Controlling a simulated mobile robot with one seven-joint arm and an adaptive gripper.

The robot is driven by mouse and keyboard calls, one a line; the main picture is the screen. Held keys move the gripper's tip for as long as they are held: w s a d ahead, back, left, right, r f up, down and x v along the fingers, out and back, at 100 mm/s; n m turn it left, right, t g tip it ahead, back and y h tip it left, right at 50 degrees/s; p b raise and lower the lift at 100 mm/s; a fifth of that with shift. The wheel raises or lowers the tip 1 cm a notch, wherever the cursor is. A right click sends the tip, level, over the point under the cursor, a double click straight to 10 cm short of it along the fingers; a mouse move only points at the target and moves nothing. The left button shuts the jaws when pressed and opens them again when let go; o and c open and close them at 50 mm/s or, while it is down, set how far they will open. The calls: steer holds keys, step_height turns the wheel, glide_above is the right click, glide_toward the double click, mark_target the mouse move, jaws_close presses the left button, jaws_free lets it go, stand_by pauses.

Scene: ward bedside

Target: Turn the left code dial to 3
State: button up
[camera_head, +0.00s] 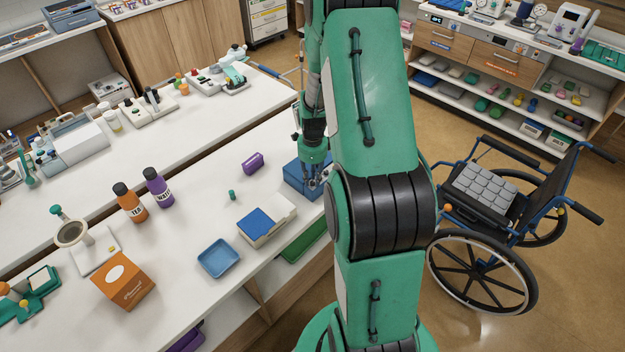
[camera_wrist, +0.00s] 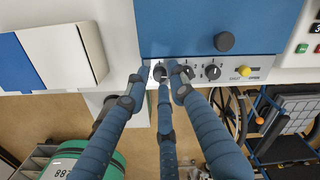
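The blue code box (camera_head: 300,181) stands at the table's right edge in the head view. In the wrist view its blue top (camera_wrist: 200,25) fills the upper middle, above a light grey panel with dark dials in a row. The left code dial (camera_wrist: 159,73) sits between my gripper's fingertips (camera_wrist: 160,76), which come from below on both sides and under it. The fingers hide part of the dial and its marks, so its setting cannot be read. I cannot tell whether the fingertips touch it. In the head view my gripper (camera_head: 315,176) is at the box's right side.
The right dial (camera_wrist: 212,72) and a yellow knob (camera_wrist: 245,71) are to the right on the same panel. A round dark knob (camera_wrist: 224,41) is on the box. A white-and-blue box (camera_head: 266,222) stands nearby. A wheelchair (camera_head: 490,220) stands on the floor to the right.

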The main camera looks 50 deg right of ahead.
steer(key=shift+f, duration=0.15)
jaws_close()
steer(key=shift+m, duration=0.3)
steer(key=shift+m+p, duration=0.55)
steer(key=shift+m, duration=1.65)
